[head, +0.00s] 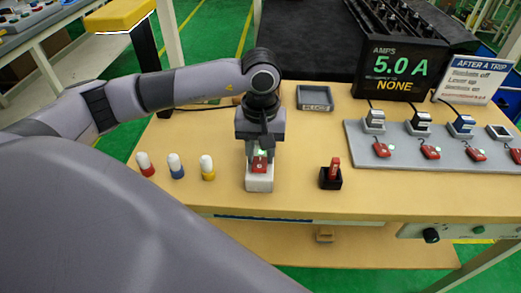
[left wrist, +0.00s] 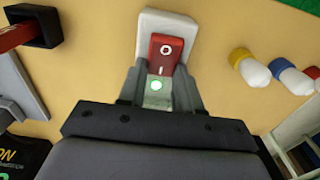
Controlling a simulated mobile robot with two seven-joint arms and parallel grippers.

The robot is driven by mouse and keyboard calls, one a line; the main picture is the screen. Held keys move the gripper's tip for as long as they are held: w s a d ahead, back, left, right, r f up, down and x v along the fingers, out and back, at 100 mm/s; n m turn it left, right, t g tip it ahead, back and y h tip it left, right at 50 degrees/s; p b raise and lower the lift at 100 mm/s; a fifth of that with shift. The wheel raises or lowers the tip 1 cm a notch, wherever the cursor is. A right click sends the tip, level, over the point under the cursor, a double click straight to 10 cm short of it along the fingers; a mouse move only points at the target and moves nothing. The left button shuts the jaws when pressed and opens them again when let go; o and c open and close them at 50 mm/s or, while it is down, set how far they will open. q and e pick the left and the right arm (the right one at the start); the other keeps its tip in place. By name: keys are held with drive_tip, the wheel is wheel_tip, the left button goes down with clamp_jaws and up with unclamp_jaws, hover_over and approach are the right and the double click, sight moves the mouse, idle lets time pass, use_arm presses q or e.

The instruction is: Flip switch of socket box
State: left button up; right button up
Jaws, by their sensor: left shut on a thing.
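The socket box (head: 260,183) is a small white block on the table, with a red rocker switch (head: 260,164) on top and a lit green lamp by it. In the left wrist view the white box (left wrist: 187,25) carries the red switch (left wrist: 165,50), marked with a circle and a bar. The lit green lamp (left wrist: 156,86) shows between my fingers. My left gripper (head: 260,150) points down over the box, and in the wrist view its fingers (left wrist: 160,90) are closed in around the lamp end of the box. My right gripper is in neither view.
Several capped pegs (head: 176,166) stand left of the box. A black holder (head: 330,179) with a red piece is to its right. A grey board (head: 400,160) with red switches lies further right, below a sign reading 5.0 A (head: 400,68). A grey tray (head: 314,97) sits behind.

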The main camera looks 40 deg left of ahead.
sight(259, 169)
use_arm(q)
drive_tip(key=shift+s+d+t+y+b, duration=0.25)
drive_tip(key=shift+t+y+b, duration=0.55)
drive_tip(key=shift+b, duration=1.45)
drive_tip(key=shift+s+d+t+y+b, duration=0.15)
drive_tip(key=shift+t+y+b, duration=0.25)
drive_tip(key=shift+t+b, duration=1.35)
drive_tip(key=shift+s+r+g+b, duration=0.1)
drive_tip(key=shift+r+g+b, duration=0.05)
drive_tip(key=shift+g+b, duration=0.4)
drive_tip(key=shift+r, duration=0.15)
drive_tip(key=shift+a, duration=0.1)
drive_tip(key=o, duration=1.1)
drive_tip(key=shift+c, duration=0.2)
drive_tip(key=v, duration=0.6)
drive_tip(key=shift+s+r+p, duration=0.2)
drive_tip(key=shift+r+p, duration=0.1)
drive_tip(key=shift+r, duration=0.05)
drive_tip(key=shift+s+r, duration=0.1)
drive_tip(key=shift+r, duration=0.05)
